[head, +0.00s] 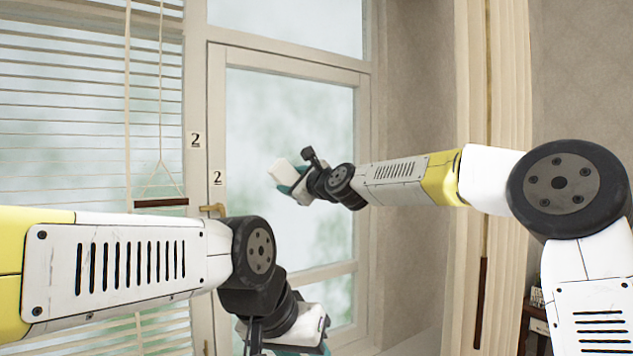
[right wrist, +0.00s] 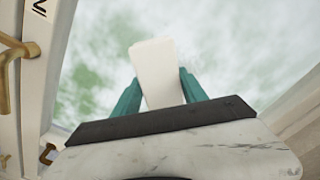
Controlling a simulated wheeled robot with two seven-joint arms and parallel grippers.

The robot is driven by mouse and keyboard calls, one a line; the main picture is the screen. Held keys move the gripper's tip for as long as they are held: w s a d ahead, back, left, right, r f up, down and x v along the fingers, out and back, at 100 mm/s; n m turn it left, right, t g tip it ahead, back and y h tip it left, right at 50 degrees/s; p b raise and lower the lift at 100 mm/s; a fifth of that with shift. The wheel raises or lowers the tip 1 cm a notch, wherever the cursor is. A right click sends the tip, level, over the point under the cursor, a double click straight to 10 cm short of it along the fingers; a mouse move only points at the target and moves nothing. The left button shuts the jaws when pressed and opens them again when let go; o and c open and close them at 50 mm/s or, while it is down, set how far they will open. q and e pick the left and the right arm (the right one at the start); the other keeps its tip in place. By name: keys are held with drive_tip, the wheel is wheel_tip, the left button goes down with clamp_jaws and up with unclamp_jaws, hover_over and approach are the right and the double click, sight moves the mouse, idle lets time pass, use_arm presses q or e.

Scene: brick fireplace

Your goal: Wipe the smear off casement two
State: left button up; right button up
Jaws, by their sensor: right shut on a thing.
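Casement two (head: 216,240) is a white-framed window with a "2" (head: 217,178) on its left stile. Its glass (head: 260,115) looks cloudy white and green; I cannot tell a smear from the blurred outdoors. My right gripper (head: 287,187) is in front of the pane, shut on a white block (head: 281,172). In the right wrist view the block (right wrist: 155,72) stands out between the teal fingers towards the glass; I cannot tell whether it touches. My left gripper (head: 300,350) is low in the head view, its fingers mostly cut off by the bottom edge.
A brass handle (head: 213,209) sits on the casement's left stile and shows large in the right wrist view (right wrist: 10,65). A slatted blind (head: 60,100) with cords and a dark wooden bar (head: 161,203) hangs at left. A pale curtain (head: 490,100) hangs at right.

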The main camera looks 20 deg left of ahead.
sight(278, 172)
drive_tip(key=shift+s+a, duration=1.4)
drive_tip(key=shift+s, duration=0.15)
drive_tip(key=shift+r, duration=1.15)
drive_tip(key=w+d, duration=0.5)
drive_tip(key=shift+w, duration=0.25)
drive_tip(key=shift+w+f, duration=0.1)
drive_tip(key=w+d, duration=0.4)
drive_tip(key=shift+w, duration=0.35)
drive_tip(key=shift+d, duration=0.1)
